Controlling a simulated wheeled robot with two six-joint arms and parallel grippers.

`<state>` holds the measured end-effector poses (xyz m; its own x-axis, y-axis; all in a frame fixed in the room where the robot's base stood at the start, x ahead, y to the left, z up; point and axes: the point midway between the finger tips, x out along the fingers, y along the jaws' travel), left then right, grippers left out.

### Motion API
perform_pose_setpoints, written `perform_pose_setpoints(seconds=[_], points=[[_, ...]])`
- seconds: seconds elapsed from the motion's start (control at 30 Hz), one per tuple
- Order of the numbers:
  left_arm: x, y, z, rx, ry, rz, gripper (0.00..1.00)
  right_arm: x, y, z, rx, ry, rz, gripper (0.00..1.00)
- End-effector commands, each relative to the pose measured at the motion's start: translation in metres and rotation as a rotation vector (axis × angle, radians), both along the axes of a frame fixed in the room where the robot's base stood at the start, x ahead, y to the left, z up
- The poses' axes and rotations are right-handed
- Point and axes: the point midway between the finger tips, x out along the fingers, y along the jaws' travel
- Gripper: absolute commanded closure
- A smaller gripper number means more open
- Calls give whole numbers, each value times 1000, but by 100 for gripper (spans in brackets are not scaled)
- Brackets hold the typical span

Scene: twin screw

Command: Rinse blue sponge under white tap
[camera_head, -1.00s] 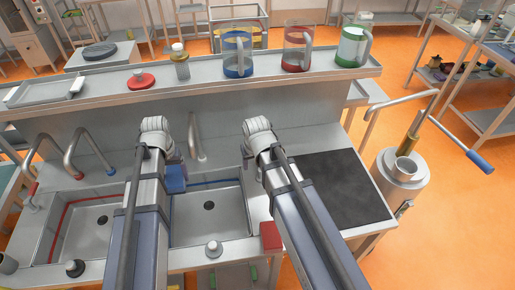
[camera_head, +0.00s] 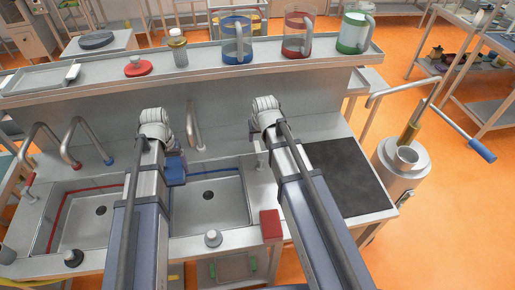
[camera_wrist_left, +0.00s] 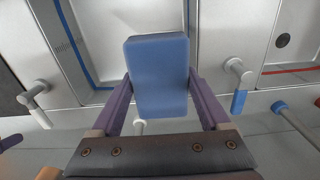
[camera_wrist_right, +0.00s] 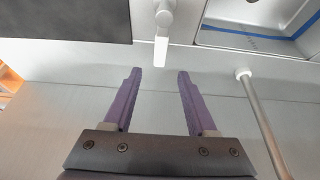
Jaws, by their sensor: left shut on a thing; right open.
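The blue sponge (camera_head: 175,171) is between the jaws of my left gripper (camera_wrist_left: 160,86), over the left side of the blue-lined right basin. In the left wrist view the sponge (camera_wrist_left: 158,72) stands out past the fingertips. The white-tipped tap spout (camera_head: 195,128) rises behind that basin, to the right of the sponge. The tap's white lever (camera_head: 259,156) stands by the basin's right edge; it shows in the right wrist view (camera_wrist_right: 161,48) just beyond the fingertips. My right gripper (camera_wrist_right: 157,75) is open and empty in front of it, apart from it. In the head view my arms hide both jaws.
A red-lined basin (camera_head: 75,235) with two more spouts lies left. A dark mat (camera_head: 350,185) and a red block (camera_head: 270,225) are to the right. A shelf (camera_head: 200,78) with blue, red and green jugs runs behind.

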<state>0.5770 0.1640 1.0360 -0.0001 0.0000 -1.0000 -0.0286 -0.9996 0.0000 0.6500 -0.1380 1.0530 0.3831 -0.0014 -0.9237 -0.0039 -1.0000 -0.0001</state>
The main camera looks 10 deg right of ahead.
Motion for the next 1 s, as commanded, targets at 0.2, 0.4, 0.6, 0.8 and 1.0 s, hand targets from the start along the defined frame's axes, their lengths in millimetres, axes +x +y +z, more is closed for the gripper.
perform_pose_setpoints(seconds=[0.2,0.4,0.6,0.8,1.0], points=[[0,0,-39,0,0,0,65,15,0,-39,0,0,0,43],[0,0,-64,0,0,0,65,25,0,-64,0,0,0,43],[0,0,-74,0,0,0,65,30,0,-74,0,0,0,43],[0,0,-72,0,0,0,65,30,0,-72,0,0,0,43],[0,0,-72,0,0,0,65,30,0,-72,0,0,0,58]])
